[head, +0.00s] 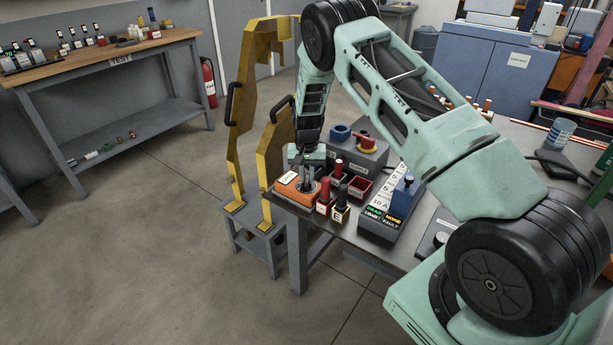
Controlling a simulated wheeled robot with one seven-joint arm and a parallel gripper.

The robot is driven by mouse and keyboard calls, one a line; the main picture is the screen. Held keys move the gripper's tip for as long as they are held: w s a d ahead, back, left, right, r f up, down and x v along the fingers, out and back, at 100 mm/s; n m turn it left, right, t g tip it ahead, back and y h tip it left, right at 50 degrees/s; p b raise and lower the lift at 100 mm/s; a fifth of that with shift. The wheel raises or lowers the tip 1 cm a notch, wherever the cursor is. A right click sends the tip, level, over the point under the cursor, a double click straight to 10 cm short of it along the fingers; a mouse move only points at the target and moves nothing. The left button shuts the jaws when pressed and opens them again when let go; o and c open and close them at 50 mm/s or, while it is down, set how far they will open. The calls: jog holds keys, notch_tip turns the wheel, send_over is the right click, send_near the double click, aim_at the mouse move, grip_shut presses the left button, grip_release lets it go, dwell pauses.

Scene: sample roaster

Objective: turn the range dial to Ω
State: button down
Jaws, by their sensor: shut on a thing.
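An orange meter (288,190) lies at the near left corner of the grey workbench, with a pale label or display on its left part. My gripper (309,186) points straight down onto the right part of the meter and is shut on what appears to be its range dial. The dial is mostly hidden by the fingers. Its markings and the setting it points to are too small to read.
Red and black upright pieces (324,196) stand close right of the meter. Behind is a grey box (368,160); farther right is a dark unit (378,229) with lit text. A yellow frame (240,130) stands left of the bench. The floor at left is open.

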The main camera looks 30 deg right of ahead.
aim_at(306, 178)
jog(key=shift+m, duration=0.4)
jog(key=c, duration=1.4)
grip_release()
notch_tip(306, 178, up, 17)
jog(key=shift+r+b, duration=0.2)
jog(key=shift+b, duration=0.35)
jog(key=shift+a, duration=0.1)
